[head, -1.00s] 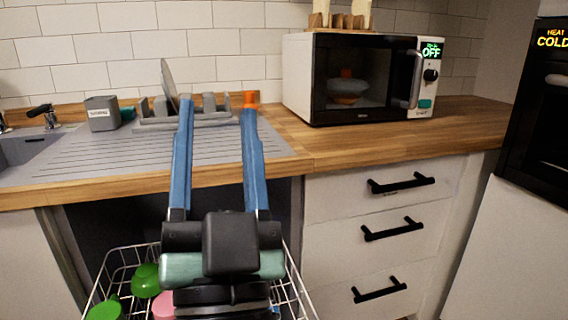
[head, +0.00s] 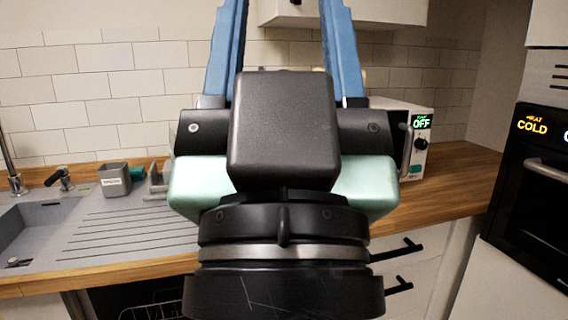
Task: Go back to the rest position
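My gripper (head: 282,12) is large and close to the camera in the middle of the head view. It points upward, with its black body in front of the counter and microwave. Its two blue fingers are spread apart, with nothing visible between them. The fingertips run out of the top of the picture, so they are hidden.
The microwave (head: 416,158), reading OFF, is mostly hidden behind my gripper. A wall cabinet (head: 390,18) is above, near the right finger. The black oven (head: 535,190) is at the right. The sink (head: 35,225) and a grey holder (head: 114,180) are at the left.

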